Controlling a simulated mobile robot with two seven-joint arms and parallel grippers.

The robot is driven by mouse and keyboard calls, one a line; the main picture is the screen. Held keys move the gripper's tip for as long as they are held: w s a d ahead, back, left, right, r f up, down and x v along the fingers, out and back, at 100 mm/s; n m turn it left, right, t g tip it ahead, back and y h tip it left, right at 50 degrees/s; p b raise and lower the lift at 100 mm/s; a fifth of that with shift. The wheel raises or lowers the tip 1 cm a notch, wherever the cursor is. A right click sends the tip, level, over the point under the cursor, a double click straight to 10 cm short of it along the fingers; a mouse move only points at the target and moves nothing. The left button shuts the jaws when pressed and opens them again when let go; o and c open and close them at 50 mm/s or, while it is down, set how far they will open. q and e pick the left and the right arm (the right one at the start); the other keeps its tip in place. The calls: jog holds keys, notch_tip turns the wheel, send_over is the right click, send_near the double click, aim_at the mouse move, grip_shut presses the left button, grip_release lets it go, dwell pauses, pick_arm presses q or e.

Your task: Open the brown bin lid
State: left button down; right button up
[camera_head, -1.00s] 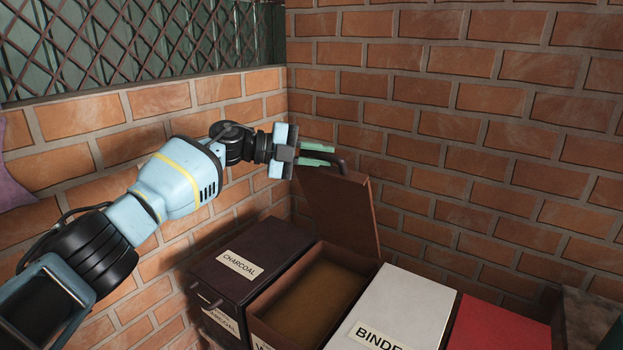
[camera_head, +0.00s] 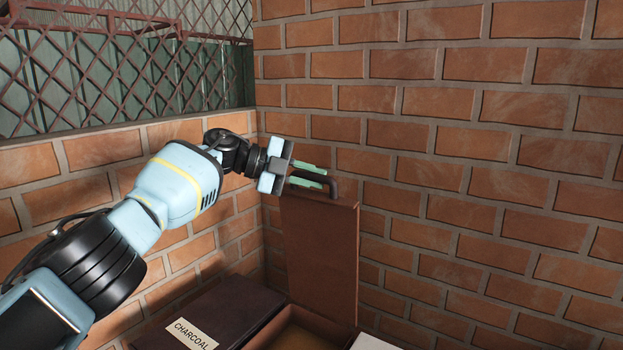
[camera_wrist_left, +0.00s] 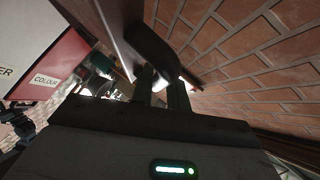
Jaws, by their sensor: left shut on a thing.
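The brown bin lid (camera_head: 320,255) stands upright, raised at the back of its bin near the brick wall. Its dark handle (camera_head: 334,184) is at the lid's top edge. My left gripper (camera_head: 311,174) is shut on this handle, with its green fingers on either side of it. In the left wrist view the fingers (camera_wrist_left: 160,92) reach to the dark handle (camera_wrist_left: 150,45). The brown bin (camera_head: 300,332) is open below, and only part of its inside shows. My right gripper is not in view.
A dark bin labelled charcoal (camera_head: 225,315) stands left of the open bin. A white bin (camera_head: 375,342) is at its right, mostly cut off. Brick walls (camera_head: 470,150) close in behind and at the left. A red colour bin (camera_wrist_left: 48,72) shows in the left wrist view.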

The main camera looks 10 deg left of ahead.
pick_arm(q)
jog(key=shift+f, duration=0.15)
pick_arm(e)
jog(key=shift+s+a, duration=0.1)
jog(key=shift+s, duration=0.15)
pick_arm(q)
jog(key=c, duration=1.5)
grip_release()
jog(key=shift+o, duration=0.7)
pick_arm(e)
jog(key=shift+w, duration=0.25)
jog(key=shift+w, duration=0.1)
pick_arm(q)
jog(key=shift+s+a, duration=0.2)
jog(key=shift+a, duration=0.2)
jog(key=v, duration=0.5)
jog(key=shift+a+r+p, duration=0.2)
jog(key=shift+r+p, duration=0.1)
jog(key=shift+p, duration=0.05)
jog(key=shift+v, duration=0.75)
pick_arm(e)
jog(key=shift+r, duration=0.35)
